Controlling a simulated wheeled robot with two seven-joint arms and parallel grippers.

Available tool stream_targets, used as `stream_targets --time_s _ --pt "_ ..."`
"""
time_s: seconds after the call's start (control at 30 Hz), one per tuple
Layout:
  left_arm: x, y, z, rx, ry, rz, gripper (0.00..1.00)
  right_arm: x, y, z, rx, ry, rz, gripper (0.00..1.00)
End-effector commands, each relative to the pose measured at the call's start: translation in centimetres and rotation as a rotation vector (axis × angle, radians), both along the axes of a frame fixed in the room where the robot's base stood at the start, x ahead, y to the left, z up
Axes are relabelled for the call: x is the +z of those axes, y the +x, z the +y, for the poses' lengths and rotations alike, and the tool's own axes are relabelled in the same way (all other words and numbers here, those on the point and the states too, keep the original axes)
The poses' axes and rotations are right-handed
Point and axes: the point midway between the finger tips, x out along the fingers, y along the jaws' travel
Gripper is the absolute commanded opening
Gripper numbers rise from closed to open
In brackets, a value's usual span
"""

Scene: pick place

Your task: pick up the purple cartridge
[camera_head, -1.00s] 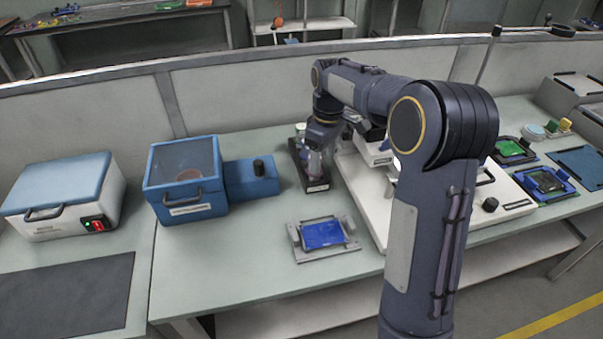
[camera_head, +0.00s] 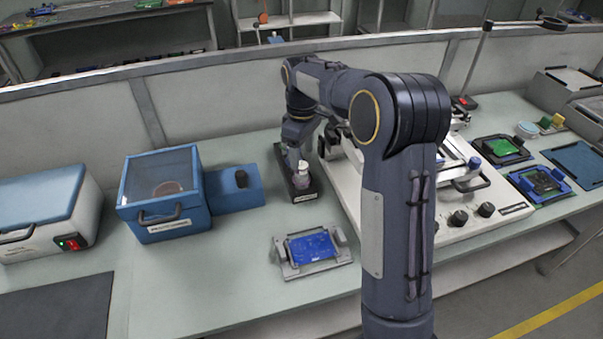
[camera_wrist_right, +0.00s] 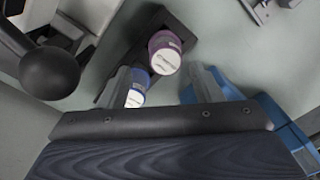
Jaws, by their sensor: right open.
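The purple cartridge (camera_wrist_right: 165,52) stands upright in a dark rack (camera_wrist_right: 148,25), its white top label showing in the right wrist view. A blue-rimmed cartridge (camera_wrist_right: 136,92) stands beside it in the same rack. In the head view the rack (camera_head: 305,197) is on the bench with a pale purplish cartridge (camera_head: 302,178) near its front end. My right gripper (camera_wrist_right: 161,70) is open and empty. In the wrist view the blue-rimmed cartridge shows near its left finger, and the purple one lies around and beyond the fingertips. In the head view my right gripper (camera_head: 293,160) is over the rack. My left gripper is not in view.
A blue box with a clear lid (camera_head: 165,190) stands left of the rack. A blue plate in a grey fixture (camera_head: 312,247) lies in front. A white machine with black knobs (camera_head: 440,225) is close on the right. Bare bench shows left of the fixture.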

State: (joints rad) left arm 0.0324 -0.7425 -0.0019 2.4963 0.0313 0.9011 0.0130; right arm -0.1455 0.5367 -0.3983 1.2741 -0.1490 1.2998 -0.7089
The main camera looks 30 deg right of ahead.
Motion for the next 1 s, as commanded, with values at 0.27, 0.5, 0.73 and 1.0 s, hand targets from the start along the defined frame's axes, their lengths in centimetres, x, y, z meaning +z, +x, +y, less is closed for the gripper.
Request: stream_targets --time_s 0.27,0.5,0.73,1.0 --pt "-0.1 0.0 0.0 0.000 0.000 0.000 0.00 -3.2 -0.2 0.2 0.000 0.001 0.003 0.59" --pt "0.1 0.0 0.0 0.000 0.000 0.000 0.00 -6.7 -0.4 0.4 0.001 0.001 0.003 0.59" --pt "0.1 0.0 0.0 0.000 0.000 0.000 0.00 -7.3 -0.3 0.4 0.001 0.001 -0.001 0.59" --pt "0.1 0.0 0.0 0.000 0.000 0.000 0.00 -7.3 -0.3 0.4 0.000 0.001 -0.001 0.36"
